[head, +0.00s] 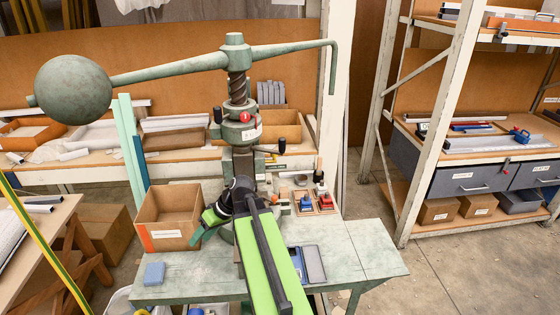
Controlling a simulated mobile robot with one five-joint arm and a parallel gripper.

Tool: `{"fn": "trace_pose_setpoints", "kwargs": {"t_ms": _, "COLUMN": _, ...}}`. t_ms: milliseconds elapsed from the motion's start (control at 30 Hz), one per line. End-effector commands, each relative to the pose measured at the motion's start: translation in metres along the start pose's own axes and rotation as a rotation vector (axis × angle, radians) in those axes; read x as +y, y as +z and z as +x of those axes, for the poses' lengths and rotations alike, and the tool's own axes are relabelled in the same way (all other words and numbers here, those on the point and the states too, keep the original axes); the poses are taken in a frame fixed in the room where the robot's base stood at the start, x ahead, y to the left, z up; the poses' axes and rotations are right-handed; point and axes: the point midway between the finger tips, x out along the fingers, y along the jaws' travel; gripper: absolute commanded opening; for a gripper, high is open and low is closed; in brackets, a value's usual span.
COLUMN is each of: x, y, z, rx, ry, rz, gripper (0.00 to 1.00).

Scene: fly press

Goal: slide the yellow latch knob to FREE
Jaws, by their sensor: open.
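The green fly press (238,85) stands on the green metal bench, with a big ball weight at the left end of its arm. I cannot clearly make out the yellow latch knob; only a small yellowish patch shows by a black knob (282,145) at the right of the press column. The lettering there is too small to read. My gripper (205,224) is open and empty, in front of the press base beside the cardboard box. My green arm hides part of the press base and bench.
An open cardboard box (168,214) stands left of my gripper. A blue block (154,273) lies at the bench's front left. Blue and red items (325,201) sit in trays at the right. The bench's right end (375,247) is clear.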

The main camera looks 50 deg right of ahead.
Motion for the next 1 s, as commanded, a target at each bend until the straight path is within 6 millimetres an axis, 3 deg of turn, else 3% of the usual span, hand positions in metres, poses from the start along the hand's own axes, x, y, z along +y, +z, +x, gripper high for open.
{"fn": "trace_pose_setpoints", "kwargs": {"t_ms": 33, "x": 0.040, "y": -0.003, "z": -0.024, "rx": 0.119, "ry": -0.022, "rz": -0.013, "gripper": 0.47}}
{"fn": "trace_pose_setpoints", "kwargs": {"t_ms": 167, "x": 0.120, "y": -0.005, "z": -0.113, "rx": 0.453, "ry": -0.018, "rz": -0.109, "gripper": 0.47}}
{"fn": "trace_pose_setpoints", "kwargs": {"t_ms": 200, "x": 0.143, "y": -0.001, "z": -0.143, "rx": 0.550, "ry": 0.005, "rz": -0.141, "gripper": 0.47}}
{"fn": "trace_pose_setpoints", "kwargs": {"t_ms": 300, "x": 0.191, "y": 0.018, "z": -0.217, "rx": 0.766, "ry": 0.097, "rz": -0.213, "gripper": 0.47}}
{"fn": "trace_pose_setpoints", "kwargs": {"t_ms": 400, "x": 0.227, "y": 0.045, "z": -0.285, "rx": 0.937, "ry": 0.211, "rz": -0.276, "gripper": 0.47}}
{"fn": "trace_pose_setpoints", "kwargs": {"t_ms": 500, "x": 0.246, "y": 0.067, "z": -0.331, "rx": 1.040, "ry": 0.301, "rz": -0.319, "gripper": 0.47}}
{"fn": "trace_pose_setpoints", "kwargs": {"t_ms": 600, "x": 0.254, "y": 0.078, "z": -0.353, "rx": 1.088, "ry": 0.348, "rz": -0.340, "gripper": 0.47}}
{"fn": "trace_pose_setpoints", "kwargs": {"t_ms": 767, "x": 0.254, "y": 0.077, "z": -0.357, "rx": 1.097, "ry": 0.357, "rz": -0.347, "gripper": 0.47}}
{"fn": "trace_pose_setpoints", "kwargs": {"t_ms": 867, "x": 0.256, "y": 0.068, "z": -0.353, "rx": 1.096, "ry": 0.356, "rz": -0.347, "gripper": 0.47}}
{"fn": "trace_pose_setpoints", "kwargs": {"t_ms": 1000, "x": 0.259, "y": 0.041, "z": -0.340, "rx": 1.094, "ry": 0.352, "rz": -0.348, "gripper": 0.47}}
